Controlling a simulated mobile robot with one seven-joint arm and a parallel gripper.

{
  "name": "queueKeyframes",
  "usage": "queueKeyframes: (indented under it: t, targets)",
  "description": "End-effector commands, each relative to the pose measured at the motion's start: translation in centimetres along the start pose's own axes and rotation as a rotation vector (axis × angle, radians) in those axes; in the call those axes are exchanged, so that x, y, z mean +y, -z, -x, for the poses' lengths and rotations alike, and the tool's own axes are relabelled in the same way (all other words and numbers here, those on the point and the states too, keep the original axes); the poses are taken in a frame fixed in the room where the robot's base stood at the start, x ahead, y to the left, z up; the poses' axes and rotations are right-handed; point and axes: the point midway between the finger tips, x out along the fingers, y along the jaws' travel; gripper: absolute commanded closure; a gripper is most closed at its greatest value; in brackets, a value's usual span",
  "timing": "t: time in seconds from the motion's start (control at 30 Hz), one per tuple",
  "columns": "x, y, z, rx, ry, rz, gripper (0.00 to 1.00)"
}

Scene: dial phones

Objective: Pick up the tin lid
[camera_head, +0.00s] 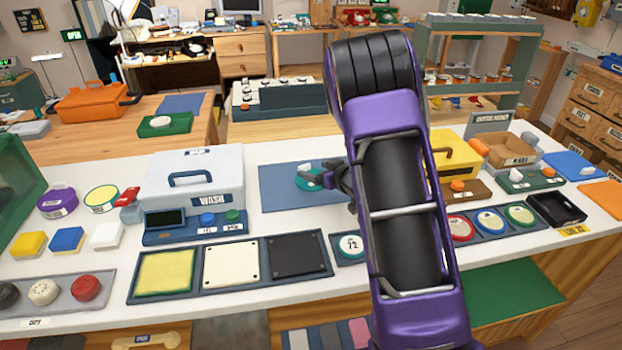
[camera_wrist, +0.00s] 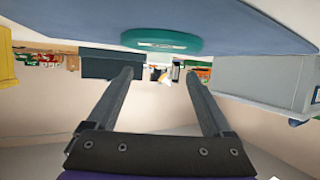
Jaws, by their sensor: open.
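A flat round teal disc, which looks like the tin lid (camera_head: 308,181), lies on a blue mat (camera_head: 280,195) in the middle of the white counter. Something small and white shows at its far edge in the head view. My gripper (camera_head: 334,178) is just right of the disc, with its fingers pointing left towards it, and hides part of it. In the wrist view the picture is upside down: the teal disc (camera_wrist: 160,41) lies on the blue mat, beyond the two fingertips. My gripper (camera_wrist: 158,74) is open there, with nothing between the fingers.
A white wash case (camera_head: 192,185) with a handle stands left of the mat. Panels with coloured squares (camera_head: 232,266) lie in front. A yellow case (camera_head: 452,158) and a cardboard box (camera_head: 505,150) stand to the right, behind round dials (camera_head: 490,222). My purple forearm covers the counter's centre right.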

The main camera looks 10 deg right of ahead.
Motion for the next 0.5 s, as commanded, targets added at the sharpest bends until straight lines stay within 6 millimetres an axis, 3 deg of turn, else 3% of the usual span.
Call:
queueKeyframes:
  t: [0.23, 0.5]
  targets:
    - [0.1, 0.0, -3.7, -0.001, 0.003, 0.003, 0.15]
    - [0.2, 0.1, -4.8, 0.0, 0.0, 0.001, 0.15]
